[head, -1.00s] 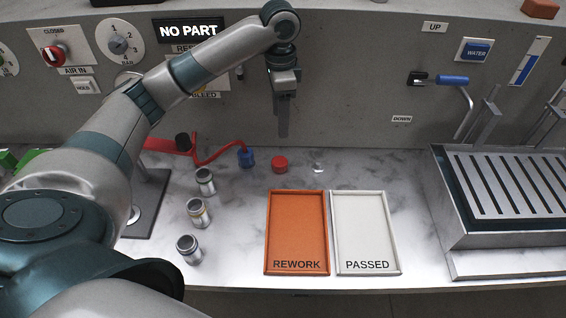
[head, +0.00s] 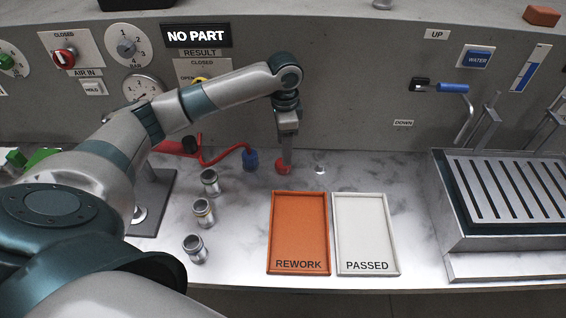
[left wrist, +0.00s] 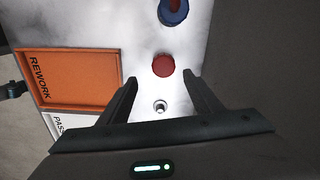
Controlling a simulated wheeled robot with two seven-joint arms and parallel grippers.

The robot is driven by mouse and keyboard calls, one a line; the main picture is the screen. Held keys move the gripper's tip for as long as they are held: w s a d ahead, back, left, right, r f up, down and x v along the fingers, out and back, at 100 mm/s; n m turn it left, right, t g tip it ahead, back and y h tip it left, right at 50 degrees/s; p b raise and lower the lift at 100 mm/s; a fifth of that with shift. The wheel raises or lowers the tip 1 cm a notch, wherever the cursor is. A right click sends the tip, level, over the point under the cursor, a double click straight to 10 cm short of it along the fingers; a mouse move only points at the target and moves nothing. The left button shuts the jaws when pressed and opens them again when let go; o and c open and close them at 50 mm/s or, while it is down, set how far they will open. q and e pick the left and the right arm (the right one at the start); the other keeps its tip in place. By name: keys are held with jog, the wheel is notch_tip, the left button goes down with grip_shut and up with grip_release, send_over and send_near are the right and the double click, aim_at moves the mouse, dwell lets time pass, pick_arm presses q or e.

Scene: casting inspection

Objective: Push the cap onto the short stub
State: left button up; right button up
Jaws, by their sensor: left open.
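The red cap (head: 283,168) stands on the marble bench behind the orange tray; it also shows in the left wrist view (left wrist: 163,66). A small short metal stub (head: 320,169) stands to its right and also shows in the left wrist view (left wrist: 160,106). The height above the cap is hard to tell. My right gripper is out of view.
A blue hose fitting (head: 250,159) on a red hose lies just left of the cap. Several metal castings (head: 204,212) stand further left. The orange REWORK tray (head: 272,232) and white PASSED tray (head: 397,232) lie in front. A slotted metal basin (head: 447,212) is at right.

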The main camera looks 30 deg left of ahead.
pick_arm(q)
jog(key=shift+f, duration=1.35)
jog(key=shift+p, duration=0.3)
jog(key=shift+a+f, duration=0.1)
jog(key=shift+f, duration=0.2)
jog(key=f, duration=0.1)
jog(key=f+p, duration=0.2)
jog(key=shift+w+a+f, duration=0.15)
jog(key=shift+a+f, duration=0.1)
jog(key=shift+f, duration=0.55)
